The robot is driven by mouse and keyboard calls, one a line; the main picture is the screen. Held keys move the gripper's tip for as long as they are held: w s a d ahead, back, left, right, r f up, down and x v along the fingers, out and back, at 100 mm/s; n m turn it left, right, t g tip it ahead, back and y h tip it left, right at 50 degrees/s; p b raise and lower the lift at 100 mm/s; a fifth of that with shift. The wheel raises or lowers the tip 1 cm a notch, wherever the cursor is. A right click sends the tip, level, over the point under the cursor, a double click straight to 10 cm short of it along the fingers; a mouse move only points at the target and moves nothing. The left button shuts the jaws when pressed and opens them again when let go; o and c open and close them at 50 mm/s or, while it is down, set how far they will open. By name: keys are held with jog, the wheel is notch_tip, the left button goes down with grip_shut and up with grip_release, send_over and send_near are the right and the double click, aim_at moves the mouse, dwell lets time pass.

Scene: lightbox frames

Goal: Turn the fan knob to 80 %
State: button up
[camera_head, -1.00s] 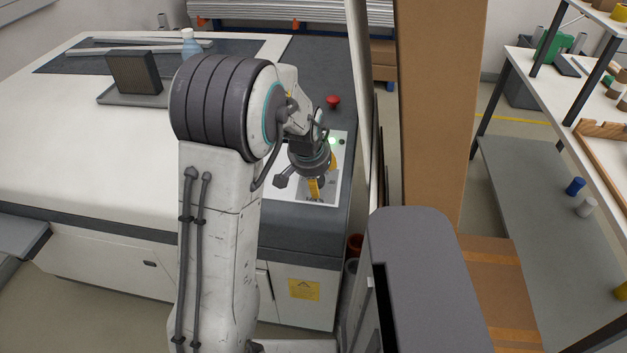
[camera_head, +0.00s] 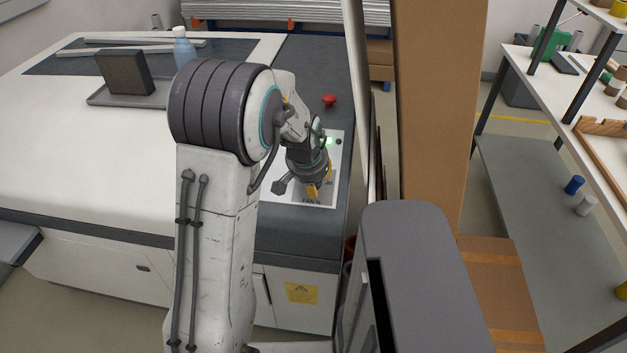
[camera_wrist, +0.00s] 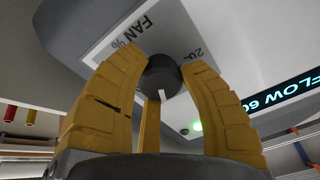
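The fan knob (camera_wrist: 162,77) is a round dark knob with a white mark, on a light panel (camera_wrist: 224,62) printed "FAN %" and "20". In the wrist view, the mark points toward the bottom of the picture. My gripper (camera_wrist: 163,72) has yellow fingers on both sides of the knob, and their inner edges appear to meet its sides. Another yellow finger shows below the knob. A dark display (camera_wrist: 285,90) reads "FLOW 60", cut off at the picture edge. In the head view, my gripper (camera_head: 313,190) is low over the panel and hides the knob.
A red button (camera_head: 329,100) stands on the dark machine top behind the panel. A green light (camera_head: 329,141) glows near my wrist. A bottle (camera_head: 183,46) and a dark box (camera_head: 126,72) stand farther left. A tall brown post (camera_head: 432,110) rises to the right.

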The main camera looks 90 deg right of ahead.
jog(key=shift+w, duration=0.1)
jog(key=c, duration=0.4)
jog(key=m+b, duration=0.1)
jog(key=b, duration=0.1)
jog(key=shift+f+m+b, duration=0.3)
jog(key=shift+f+m, duration=0.1)
jog(key=shift+c, duration=0.3)
jog(key=shift+a+r+m+b, duration=0.15)
jog(key=shift+m+b, duration=0.35)
jog(key=shift+b, duration=0.45)
jog(key=shift+r, duration=0.1)
jog(key=o, duration=1.2)
jog(key=shift+r, duration=0.1)
jog(key=shift+r, duration=0.15)
jog(key=v, duration=1.1)
jog(key=shift+r, duration=0.35)
